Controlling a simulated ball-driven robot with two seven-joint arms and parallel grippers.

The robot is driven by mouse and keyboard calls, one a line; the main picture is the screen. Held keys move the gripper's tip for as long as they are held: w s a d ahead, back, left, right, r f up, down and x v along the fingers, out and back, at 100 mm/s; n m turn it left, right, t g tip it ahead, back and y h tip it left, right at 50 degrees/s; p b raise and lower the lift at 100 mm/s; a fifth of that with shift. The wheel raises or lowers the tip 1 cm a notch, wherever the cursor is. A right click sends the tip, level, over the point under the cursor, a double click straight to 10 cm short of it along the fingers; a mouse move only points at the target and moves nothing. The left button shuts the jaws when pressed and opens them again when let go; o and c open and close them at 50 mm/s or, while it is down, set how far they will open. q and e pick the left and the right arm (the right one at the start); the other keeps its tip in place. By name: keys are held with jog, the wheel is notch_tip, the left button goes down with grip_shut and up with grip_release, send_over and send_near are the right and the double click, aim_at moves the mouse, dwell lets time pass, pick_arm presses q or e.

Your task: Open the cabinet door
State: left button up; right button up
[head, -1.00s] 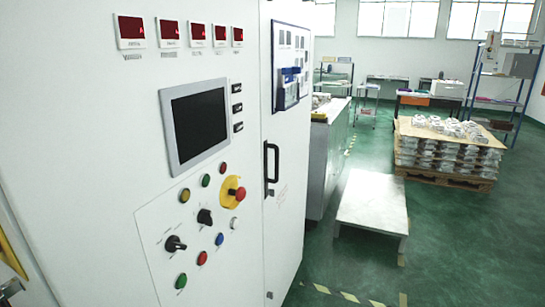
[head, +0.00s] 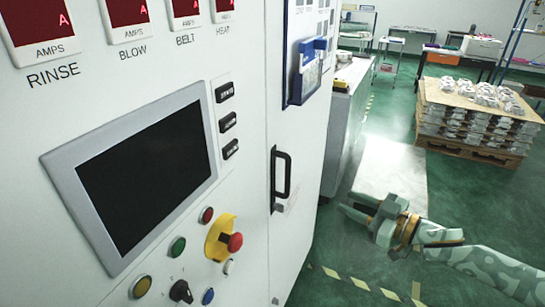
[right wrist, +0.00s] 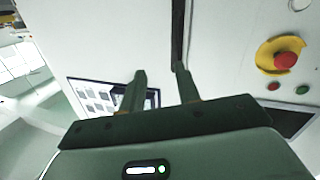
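The white cabinet door (head: 297,122) is closed, on the right part of the cabinet front. Its black bar handle (head: 284,176) stands upright near the door's left edge. My right gripper (head: 350,207) is to the right of the handle and apart from it in the head view, its fingers pointing left toward the cabinet. In the right wrist view the gripper (right wrist: 159,76) has its two fingers spread with nothing between them. A dark upright bar, apparently the handle (right wrist: 178,30), shows beyond the right-hand fingertip. My left gripper is not in view.
Left of the door is a control panel with a screen (head: 145,175) and a red emergency button (head: 235,242). A blue holder (head: 306,75) sits on the door. A low pale platform (head: 390,170) and a pallet of castings (head: 470,125) stand on the green floor.

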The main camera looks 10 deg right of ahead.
aim_at(287, 192)
jog(key=shift+m+y, duration=0.7)
jog(key=x, duration=0.5)
jog(key=s+a+x, duration=0.1)
jog(key=x, duration=0.5)
jog(key=r+x, duration=0.1)
jog(key=x, duration=0.5)
jog(key=shift+s+a+p, duration=0.15)
jog(key=shift+a+p, duration=0.25)
jog(key=shift+a, duration=0.05)
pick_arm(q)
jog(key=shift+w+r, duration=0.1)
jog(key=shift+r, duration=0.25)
pick_arm(e)
grip_shut()
